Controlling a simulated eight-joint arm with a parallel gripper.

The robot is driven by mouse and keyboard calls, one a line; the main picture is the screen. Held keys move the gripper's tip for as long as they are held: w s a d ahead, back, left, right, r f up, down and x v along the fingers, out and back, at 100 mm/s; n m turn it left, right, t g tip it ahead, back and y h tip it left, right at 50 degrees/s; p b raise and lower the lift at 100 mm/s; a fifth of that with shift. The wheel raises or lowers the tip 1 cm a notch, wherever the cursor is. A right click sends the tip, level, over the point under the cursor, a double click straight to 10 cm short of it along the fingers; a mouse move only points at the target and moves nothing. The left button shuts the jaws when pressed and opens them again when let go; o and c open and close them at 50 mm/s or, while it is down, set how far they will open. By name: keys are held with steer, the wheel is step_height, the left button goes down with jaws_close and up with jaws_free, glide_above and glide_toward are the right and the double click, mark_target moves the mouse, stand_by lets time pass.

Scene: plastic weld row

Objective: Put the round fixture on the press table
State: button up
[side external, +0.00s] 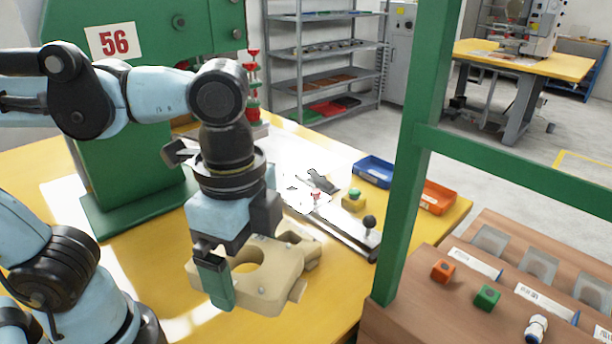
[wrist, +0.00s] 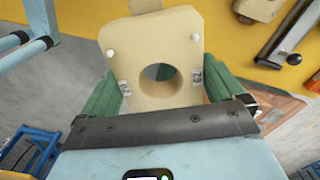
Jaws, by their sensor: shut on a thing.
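My gripper (side external: 232,278) is shut on a beige fixture (side external: 268,297) with a round hole through it. In the wrist view, the green fingers of my gripper (wrist: 163,88) press the sides of the fixture (wrist: 150,38), one on each side of the hole. The yellow press table (side external: 335,310) lies behind and below it. The wrist view shows the table (wrist: 205,10) past the fixture's far end, with grey floor nearer. The side view does not clearly show how high the fixture is held. The far finger is hidden there.
Another beige piece (wrist: 258,8) lies on the table beside a rail with a black knob (side external: 369,222). Blue (side external: 374,170) and orange (side external: 437,197) bins stand at the back right. A green post (side external: 410,170) rises beside the wooden rack (side external: 420,310). The green press (side external: 130,160) stands left.

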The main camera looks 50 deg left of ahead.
steer(key=w+d+n, duration=0.2)
steer(key=w+n, duration=0.4)
steer(key=w, duration=0.2)
steer(key=n, duration=0.7)
glide_above(343, 295)
step_height(343, 295, down, 7)
steer(key=shift+f, duration=5.5)
steer(key=shift+f, duration=0.2)
steer(key=o, duration=0.9)
steer(key=shift+o, duration=0.2)
steer(key=shift+r, duration=0.15)
